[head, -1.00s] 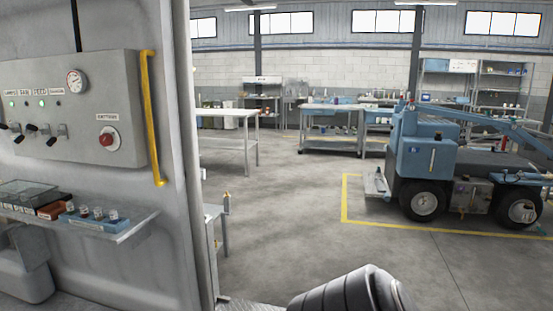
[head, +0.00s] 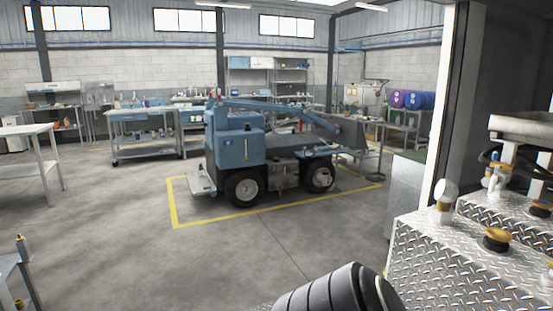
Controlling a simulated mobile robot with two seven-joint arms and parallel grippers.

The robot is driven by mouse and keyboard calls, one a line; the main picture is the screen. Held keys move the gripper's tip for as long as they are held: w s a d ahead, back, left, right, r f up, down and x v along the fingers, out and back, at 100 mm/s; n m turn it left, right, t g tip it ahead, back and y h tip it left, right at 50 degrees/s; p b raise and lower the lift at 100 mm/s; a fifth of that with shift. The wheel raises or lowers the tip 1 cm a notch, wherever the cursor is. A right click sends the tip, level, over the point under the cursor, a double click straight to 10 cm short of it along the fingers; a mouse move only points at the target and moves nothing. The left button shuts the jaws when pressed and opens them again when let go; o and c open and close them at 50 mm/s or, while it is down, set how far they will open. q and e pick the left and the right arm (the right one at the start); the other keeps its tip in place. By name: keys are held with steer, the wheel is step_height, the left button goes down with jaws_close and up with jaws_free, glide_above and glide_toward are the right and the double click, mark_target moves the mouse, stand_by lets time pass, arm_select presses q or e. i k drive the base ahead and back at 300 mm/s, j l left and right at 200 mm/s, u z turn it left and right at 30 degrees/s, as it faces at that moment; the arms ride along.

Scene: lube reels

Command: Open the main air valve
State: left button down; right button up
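I cannot pick out the main air valve for sure. At the right edge of the head view, a brass fitting with a pale round top (head: 446,192) stands on a silver tread-plate box (head: 440,258). A yellow-and-black cap (head: 496,239) sits on the same box. Behind it, a small pale and brass fitting (head: 496,178) stands upright near dark hoses. None of these shows a clear valve handle. Neither of my grippers is in view.
A blue wheeled machine (head: 236,150) stands inside a yellow floor outline (head: 174,205). Workbenches (head: 145,116) line the back. A light door frame (head: 440,105) rises left of the tread-plate box. The grey floor (head: 120,240) between is clear.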

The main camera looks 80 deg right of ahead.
mark_target(493, 180)
steer(key=l+z, duration=0.15)
steer(key=z, duration=3.6)
steer(key=i+l, duration=0.1)
steer(key=i, duration=0.25)
steer(key=i+l+z, duration=0.15)
steer(key=i, duration=0.2)
steer(key=i+j+z, duration=0.25)
steer(key=i+j, duration=0.4)
steer(key=i, duration=0.15)
steer(key=k+j, duration=0.4)
steer(key=i+l, duration=0.2)
